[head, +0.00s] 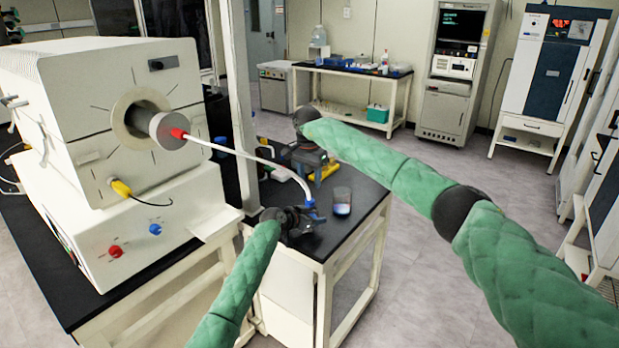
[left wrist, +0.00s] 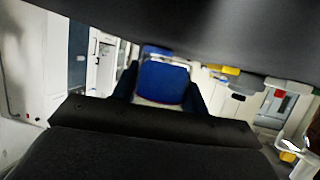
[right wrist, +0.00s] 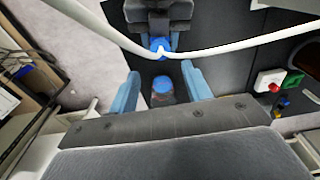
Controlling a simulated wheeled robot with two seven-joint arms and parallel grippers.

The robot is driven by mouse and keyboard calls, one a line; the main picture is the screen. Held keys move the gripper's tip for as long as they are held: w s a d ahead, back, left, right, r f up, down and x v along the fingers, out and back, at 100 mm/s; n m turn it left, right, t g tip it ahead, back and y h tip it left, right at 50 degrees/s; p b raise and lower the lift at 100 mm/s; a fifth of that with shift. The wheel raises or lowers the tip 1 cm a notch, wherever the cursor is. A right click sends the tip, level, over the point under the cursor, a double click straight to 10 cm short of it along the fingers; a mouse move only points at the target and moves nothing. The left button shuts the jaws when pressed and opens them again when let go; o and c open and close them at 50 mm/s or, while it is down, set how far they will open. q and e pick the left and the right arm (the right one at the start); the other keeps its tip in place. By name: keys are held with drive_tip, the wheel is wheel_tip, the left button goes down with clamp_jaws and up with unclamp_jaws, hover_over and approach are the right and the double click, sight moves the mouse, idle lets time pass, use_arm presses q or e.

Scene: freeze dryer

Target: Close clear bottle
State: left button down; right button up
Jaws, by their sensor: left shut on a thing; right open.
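A small clear bottle (head: 342,203) with a bluish tint stands upright on the black bench top, right of my left gripper (head: 306,216). My left gripper is shut on a blue piece, which fills the space between the dark fingers in the left wrist view (left wrist: 162,84). In the head view a blue piece (head: 309,204) shows at the end of the white tube (head: 250,157). My right gripper (right wrist: 163,92) is open. A small blue-topped thing (right wrist: 163,86) shows between its fingers; I cannot tell whether they touch it. The right fingertips are unclear in the head view.
The white furnace (head: 110,130) stands at left; the white tube runs from its red fitting (head: 178,133) across the bench. The black bench top (head: 363,196) ends just right of the bottle. A white post (head: 238,100) rises behind the tube.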

sight(310, 200)
idle(0.4)
drive_tip(key=shift+w+d+f, duration=0.1)
drive_tip(key=shift+f, duration=1.9)
drive_tip(key=shift+w+d+f, duration=0.1)
drive_tip(key=shift+f, duration=1.9)
drive_tip(key=c, duration=1)
drive_tip(key=shift+c, duration=0.2)
drive_tip(key=shift+m, duration=1.6)
